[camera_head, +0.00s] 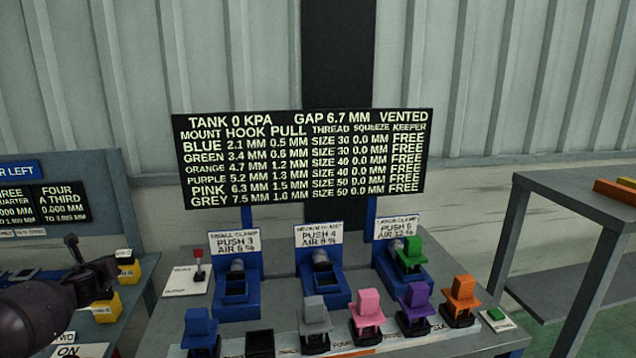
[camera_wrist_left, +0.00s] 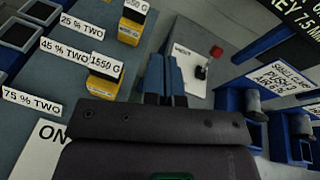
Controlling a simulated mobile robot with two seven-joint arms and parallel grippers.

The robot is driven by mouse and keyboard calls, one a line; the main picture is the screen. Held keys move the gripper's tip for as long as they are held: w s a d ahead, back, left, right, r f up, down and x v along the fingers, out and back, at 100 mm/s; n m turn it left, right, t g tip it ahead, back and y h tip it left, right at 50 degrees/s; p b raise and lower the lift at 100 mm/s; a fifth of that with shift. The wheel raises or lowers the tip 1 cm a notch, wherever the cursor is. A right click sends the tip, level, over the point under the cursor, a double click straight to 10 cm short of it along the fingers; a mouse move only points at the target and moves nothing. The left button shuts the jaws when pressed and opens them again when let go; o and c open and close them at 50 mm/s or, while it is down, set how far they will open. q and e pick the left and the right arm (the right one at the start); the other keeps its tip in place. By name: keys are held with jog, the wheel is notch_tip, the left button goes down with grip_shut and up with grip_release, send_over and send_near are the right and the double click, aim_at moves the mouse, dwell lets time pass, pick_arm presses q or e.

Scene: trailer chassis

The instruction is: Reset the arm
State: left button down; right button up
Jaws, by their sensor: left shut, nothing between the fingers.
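My left arm (camera_head: 35,318) comes in from the left in the head view, with its dark gripper (camera_head: 92,272) above the left bench near yellow-and-black blocks. In the left wrist view the two blue fingers of my left gripper (camera_wrist_left: 166,62) are together, with nothing held between them. They point toward the gap between the bench with the yellow weights and the one with the red-knobbed lever (camera_wrist_left: 203,68). That lever also shows in the head view (camera_head: 198,268), right of the gripper and apart from it. My right gripper is in neither view.
The middle bench holds blue clamp stations (camera_head: 238,288), a green block (camera_head: 410,252) on the right one, and blue, grey, pink, purple and orange blocks (camera_head: 366,308) along its front. A readout board (camera_head: 300,160) stands behind. A dark table (camera_head: 570,200) stands right.

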pick_arm(q)
jog(key=s+d+f+n+g+h, duration=0.1)
jog(key=s+d+f+n+h, duration=0.2)
jog(key=s+f, duration=0.6)
jog(key=s+d+f+n+g, duration=0.1)
jog(key=s+d+f+n, duration=0.1)
jog(key=s+f+n, duration=0.65)
jog(key=s+d+r+n+g+h, duration=0.1)
jog(key=s+d+n, duration=0.3)
jog(key=s, duration=0.9)
jog(key=s+d+r+n+g+h, duration=0.1)
jog(key=s+d+n, duration=0.3)
jog(key=s, duration=0.9)
jog(key=d+f+n+b, duration=0.1)
jog(key=d+f+n, duration=0.3)
jog(key=d, duration=0.6)
jog(key=w+d+f+n+t+b, duration=0.1)
jog(key=d+n, duration=0.4)
jog(key=d, duration=0.5)
jog(key=shift+w+d+f+t+b, duration=0.25)
jog(key=shift+f+b, duration=0.25)
jog(key=shift+f, duration=0.9)
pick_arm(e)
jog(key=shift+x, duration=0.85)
